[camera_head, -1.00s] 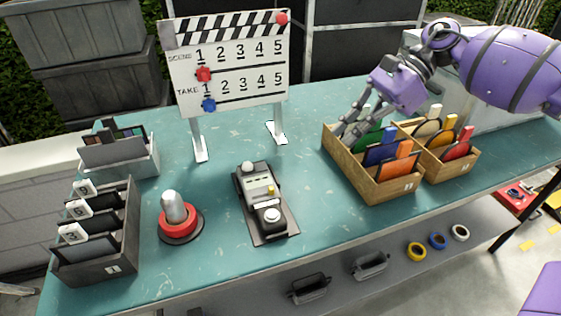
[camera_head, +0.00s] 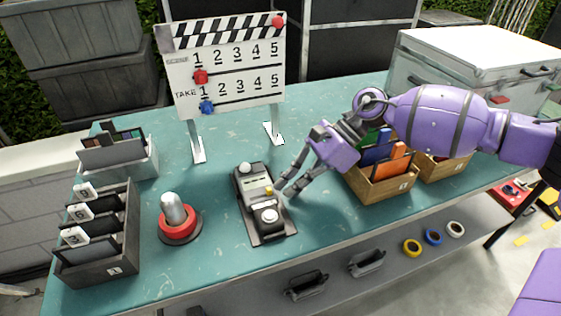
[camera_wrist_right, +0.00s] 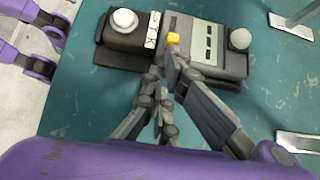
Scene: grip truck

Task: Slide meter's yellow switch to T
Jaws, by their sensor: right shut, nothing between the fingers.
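The meter (camera_head: 259,200) is a dark grey box with a white dome at its far end and a white round button at its near end. It lies on the teal table and also shows in the right wrist view (camera_wrist_right: 206,47). Its small yellow switch (camera_head: 269,191) sits on the right side of its top; in the right wrist view the switch (camera_wrist_right: 173,38) is just beyond my fingertips. My right gripper (camera_head: 281,190) is shut and empty, its tips close beside the switch. I cannot tell whether they touch. The T mark is too small to read. My left gripper is not in view.
A grey file box (camera_head: 123,240) is at the left. A clapperboard (camera_head: 228,70) stands behind. Wooden boxes of coloured cards (camera_head: 382,188) are at the right, partly behind my right arm. Table is clear between lamp and clapperboard.

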